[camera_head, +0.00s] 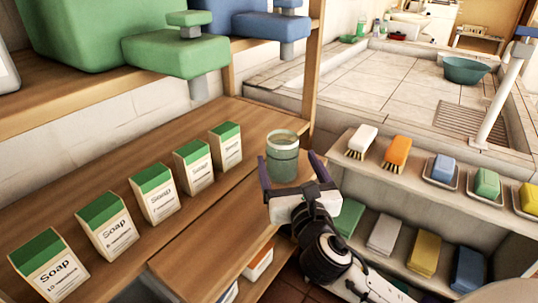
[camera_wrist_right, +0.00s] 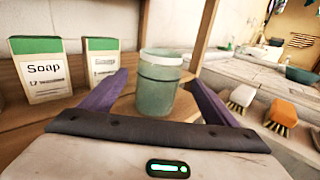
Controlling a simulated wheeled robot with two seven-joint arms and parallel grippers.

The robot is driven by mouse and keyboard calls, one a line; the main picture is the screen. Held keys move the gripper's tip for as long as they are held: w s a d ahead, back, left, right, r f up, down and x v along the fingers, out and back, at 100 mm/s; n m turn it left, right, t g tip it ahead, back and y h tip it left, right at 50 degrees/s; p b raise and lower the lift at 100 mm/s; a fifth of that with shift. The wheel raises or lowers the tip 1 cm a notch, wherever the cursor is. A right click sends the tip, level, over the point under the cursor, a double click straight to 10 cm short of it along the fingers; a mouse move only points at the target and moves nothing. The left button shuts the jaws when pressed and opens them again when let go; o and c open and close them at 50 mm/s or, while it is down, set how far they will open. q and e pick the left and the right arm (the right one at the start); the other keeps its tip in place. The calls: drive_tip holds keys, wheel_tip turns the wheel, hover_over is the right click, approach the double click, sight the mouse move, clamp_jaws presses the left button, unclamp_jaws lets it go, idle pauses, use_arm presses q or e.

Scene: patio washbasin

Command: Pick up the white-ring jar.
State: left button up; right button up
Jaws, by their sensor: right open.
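The white-ring jar (camera_head: 282,158) is a greenish glass jar with a pale ring near its top. It stands upright on the end of the wooden shelf. It also shows in the right wrist view (camera_wrist_right: 158,84), in the middle, between the two purple fingers. My right gripper (camera_head: 290,168) is open, with one finger on each side of the jar. I cannot tell whether either finger touches it. My left gripper is not in view.
A row of several green-and-white soap boxes (camera_head: 153,190) stands on the wooden shelf to the left. Brushes (camera_head: 397,151) and soap dishes (camera_head: 441,170) sit on the pale shelf to the right. Green (camera_head: 176,52) and blue dispensers hang above. A wooden post (camera_head: 313,75) rises behind the jar.

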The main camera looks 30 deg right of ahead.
drive_tip(key=x, duration=0.3)
drive_tip(key=shift+w+d+r, duration=0.1)
drive_tip(key=shift+w+d, duration=0.2)
drive_tip(key=x, duration=0.1)
drive_tip(key=b+x, duration=0.1)
drive_tip(key=x, duration=0.2)
drive_tip(key=shift+w+a+f, duration=0.2)
drive_tip(key=shift+f, duration=0.15)
drive_tip(key=shift+w+d, duration=0.2)
drive_tip(key=shift+w, duration=0.3)
drive_tip(key=c, duration=1.3)
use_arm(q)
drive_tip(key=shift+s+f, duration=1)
use_arm(e)
drive_tip(key=shift+r, duration=0.15)
drive_tip(key=shift+c, duration=1.3)
